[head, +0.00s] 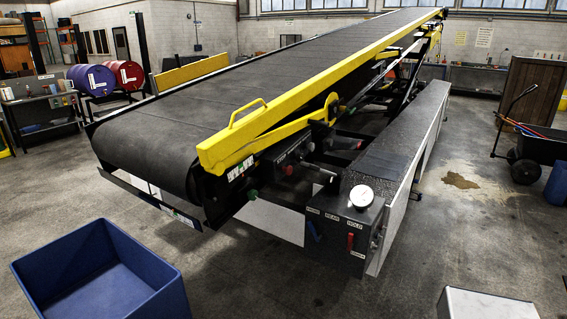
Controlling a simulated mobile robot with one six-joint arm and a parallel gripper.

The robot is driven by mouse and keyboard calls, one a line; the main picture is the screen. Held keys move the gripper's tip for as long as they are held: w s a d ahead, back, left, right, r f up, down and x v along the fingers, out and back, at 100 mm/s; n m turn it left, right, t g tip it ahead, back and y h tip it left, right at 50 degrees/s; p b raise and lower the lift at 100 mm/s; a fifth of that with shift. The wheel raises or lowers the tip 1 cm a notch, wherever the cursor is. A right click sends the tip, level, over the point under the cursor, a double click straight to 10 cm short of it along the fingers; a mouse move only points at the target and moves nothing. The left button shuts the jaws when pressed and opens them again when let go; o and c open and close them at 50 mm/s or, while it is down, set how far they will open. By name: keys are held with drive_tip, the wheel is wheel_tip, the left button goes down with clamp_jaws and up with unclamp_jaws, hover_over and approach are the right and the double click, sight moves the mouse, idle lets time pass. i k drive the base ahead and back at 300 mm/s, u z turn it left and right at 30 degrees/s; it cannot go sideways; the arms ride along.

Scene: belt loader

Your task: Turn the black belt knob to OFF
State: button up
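The belt loader's dark control box (345,226) stands at the near end of the side deck, right of the belt. Small light labels run along its top edge, too small to read surely. A blue handle (314,232) is on its left and a red handle (350,242) on its right. I cannot pick out the black belt knob for certain against the dark panel, and its setting cannot be read. The long black belt (240,95) slopes up and away to the right. My gripper is not in view.
A round white gauge (361,196) sits on top of the control box. A yellow rail (290,112) runs along the belt. A blue open bin (98,282) stands at front left. A white-topped box (487,304) is at lower right. Concrete floor before the control box is clear.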

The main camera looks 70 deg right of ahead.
sight(299, 157)
drive_tip(key=u, duration=0.55)
drive_tip(key=k, duration=1.7)
drive_tip(key=z, duration=0.75)
drive_tip(key=i, duration=0.3)
drive_tip(key=z, duration=0.15)
